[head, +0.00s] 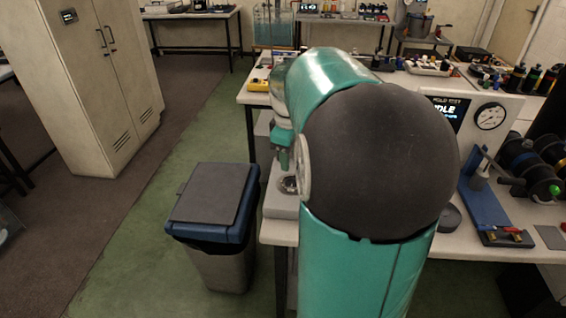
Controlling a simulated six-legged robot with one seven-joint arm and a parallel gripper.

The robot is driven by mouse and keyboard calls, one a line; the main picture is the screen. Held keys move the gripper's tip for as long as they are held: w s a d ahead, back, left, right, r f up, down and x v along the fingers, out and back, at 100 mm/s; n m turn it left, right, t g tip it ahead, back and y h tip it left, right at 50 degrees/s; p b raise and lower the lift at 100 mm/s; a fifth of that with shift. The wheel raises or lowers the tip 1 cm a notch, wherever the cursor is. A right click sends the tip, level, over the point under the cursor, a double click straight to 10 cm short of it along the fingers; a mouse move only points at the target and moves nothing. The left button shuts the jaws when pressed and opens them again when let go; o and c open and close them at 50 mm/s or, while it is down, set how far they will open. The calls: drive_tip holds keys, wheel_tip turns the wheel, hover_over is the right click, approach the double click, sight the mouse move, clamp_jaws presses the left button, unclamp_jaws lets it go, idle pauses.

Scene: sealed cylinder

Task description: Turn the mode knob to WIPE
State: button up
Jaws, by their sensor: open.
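The mode knob cannot be made out in this view; my large teal and black arm covers the middle of the bench. The display text is partly covered and seems to read "HOLD TEST" and "IDLE". My gripper (283,160) shows only in part, left of my arm, pointing down above a grey block (281,204) at the bench's left edge. A small round dark-centred fitting (289,185) lies just below it. They look apart.
A bin with a blue-rimmed lid (212,203) stands on the floor left of the bench. A yellow box (258,85) sits at the bench's back left corner. A blue stand (484,200) and dark spools (532,165) are at right.

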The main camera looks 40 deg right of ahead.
drive_tip(key=s+d+f+n+y, duration=0.1)
drive_tip(key=s+d+f, duration=0.15)
drive_tip(key=d, duration=0.45)
drive_tip(key=s+d+f, duration=0.1)
drive_tip(key=d+f, duration=0.3)
drive_tip(key=d, duration=0.2)
drive_tip(key=shift+g, duration=0.4)
wheel_tip(320, 180, down, 13)
drive_tip(key=shift+w+d+r, duration=0.1)
drive_tip(key=c, duration=1)
